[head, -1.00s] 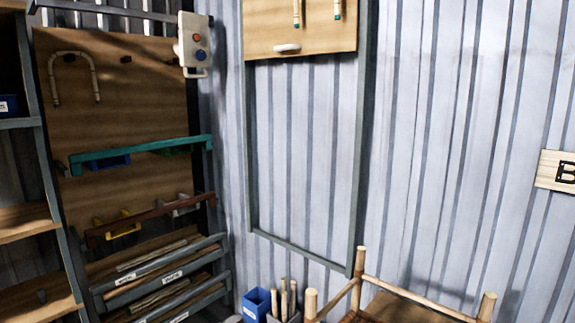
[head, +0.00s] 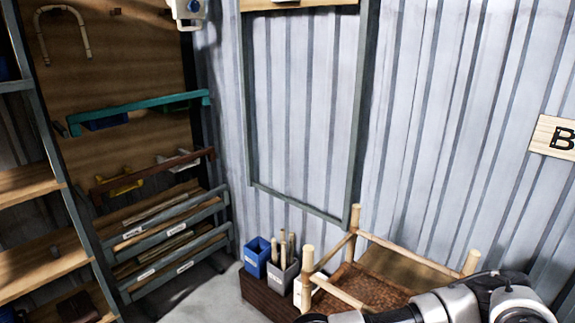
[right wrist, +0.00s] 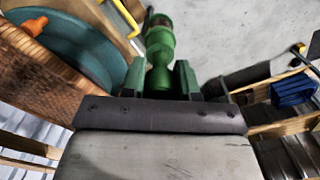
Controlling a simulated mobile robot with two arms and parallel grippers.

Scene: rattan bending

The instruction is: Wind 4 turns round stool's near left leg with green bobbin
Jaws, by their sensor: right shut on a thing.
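The rattan stool (head: 375,285) stands at the bottom of the head view, with a brown woven panel between pale upright posts; its lower part is cut off. Its left post at the front (head: 307,262) rises bare above the panel, as far as it shows. The green bobbin (right wrist: 160,48) is in the right wrist view, between the green fingers of my right gripper (right wrist: 158,80), which is shut on it. The bobbin is apart from any post I can identify. My right arm crosses the bottom right of the head view. My left gripper is not in view.
A blue bin (head: 256,258) and a grey bin (head: 282,276) with sticks stand left of the stool. A rack (head: 175,235) of rods is further left. A teal round object (right wrist: 70,55) and woven surface (right wrist: 40,85) lie left in the wrist view.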

